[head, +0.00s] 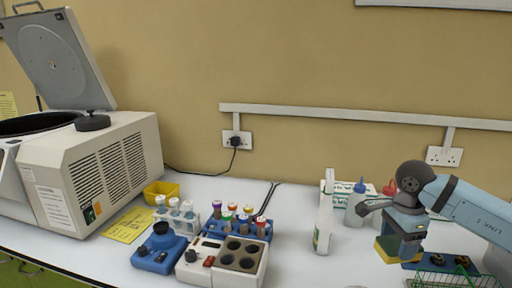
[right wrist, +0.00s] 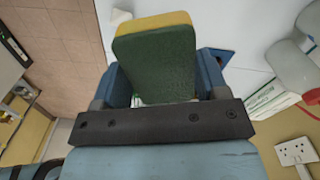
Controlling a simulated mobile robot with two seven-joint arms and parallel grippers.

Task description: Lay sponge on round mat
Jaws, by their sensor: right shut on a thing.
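A green and yellow sponge (head: 388,250) is held in my right gripper (head: 401,241), above the right part of the white bench. In the right wrist view the sponge (right wrist: 155,66) sits between the two blue fingers of the gripper (right wrist: 165,78), its green face toward the camera and its yellow layer at the far edge. I cannot make out the round mat clearly; the arm and sponge hide part of the bench there. My left gripper is not in view.
A white spray bottle (head: 325,215), a blue-capped bottle (head: 357,203) and a red-topped bottle (head: 389,192) stand near the arm. A green wire basket (head: 455,280) is at the lower right. A tube rack (head: 240,228), mixer (head: 160,250) and heating block (head: 222,262) stand left.

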